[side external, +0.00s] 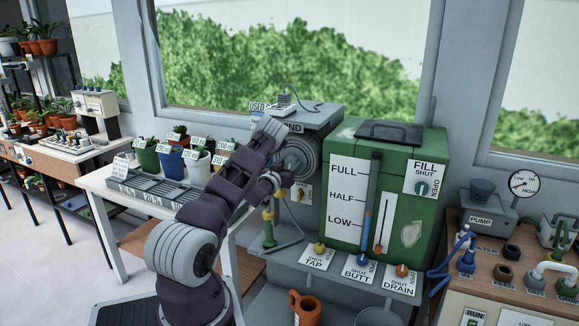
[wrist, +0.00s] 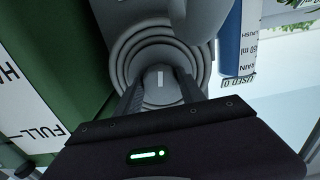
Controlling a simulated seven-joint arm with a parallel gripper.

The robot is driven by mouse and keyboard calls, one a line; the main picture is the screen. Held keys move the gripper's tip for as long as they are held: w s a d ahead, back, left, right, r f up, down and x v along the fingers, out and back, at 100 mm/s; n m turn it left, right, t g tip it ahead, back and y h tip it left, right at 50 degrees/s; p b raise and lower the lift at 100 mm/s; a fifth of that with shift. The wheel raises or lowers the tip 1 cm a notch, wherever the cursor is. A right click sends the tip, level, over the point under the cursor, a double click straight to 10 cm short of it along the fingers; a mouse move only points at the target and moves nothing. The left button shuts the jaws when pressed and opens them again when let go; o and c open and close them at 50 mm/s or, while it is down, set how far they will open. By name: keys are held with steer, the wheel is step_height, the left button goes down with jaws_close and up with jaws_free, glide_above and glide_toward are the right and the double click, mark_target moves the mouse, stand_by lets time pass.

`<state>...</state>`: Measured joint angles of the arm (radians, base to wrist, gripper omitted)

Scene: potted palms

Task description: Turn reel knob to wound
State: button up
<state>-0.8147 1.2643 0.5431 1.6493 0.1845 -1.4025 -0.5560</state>
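The reel (side external: 306,150) is a grey ringed drum mounted under a grey shelf, left of the green tank. Its sign (side external: 294,128) is partly hidden by my arm, so only "ND" shows. In the wrist view the reel's rings (wrist: 117,50) surround a grey round knob (wrist: 160,76) with a short white mark that runs up and down the picture. My gripper (wrist: 161,88) faces the knob with one finger on each side of it. The fingers are apart; I cannot tell whether they touch the knob. In the side view my gripper (side external: 285,180) is in front of the reel.
The green tank (side external: 340,150) stands close on the right, with tap, butt and drain knobs below. A white bench (side external: 100,180) with potted plants (side external: 172,160) is on the left. A pump (side external: 487,212) is at far right.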

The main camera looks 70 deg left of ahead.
steer(key=shift+m, duration=0.3)
steer(key=shift+c, duration=0.3)
steer(key=m, duration=0.3)
steer(key=shift+m, duration=0.4)
steer(key=m, duration=0.4)
steer(key=shift+s, duration=0.1)
steer(key=m, duration=0.5)
steer(key=shift+r, duration=0.1)
steer(key=m, duration=0.4)
steer(key=shift+m, duration=0.3)
steer(key=m, duration=0.7)
steer(key=shift+r, duration=0.1)
steer(key=m, duration=0.3)
steer(key=shift+m, duration=2.1)
steer(key=shift+r, duration=0.1)
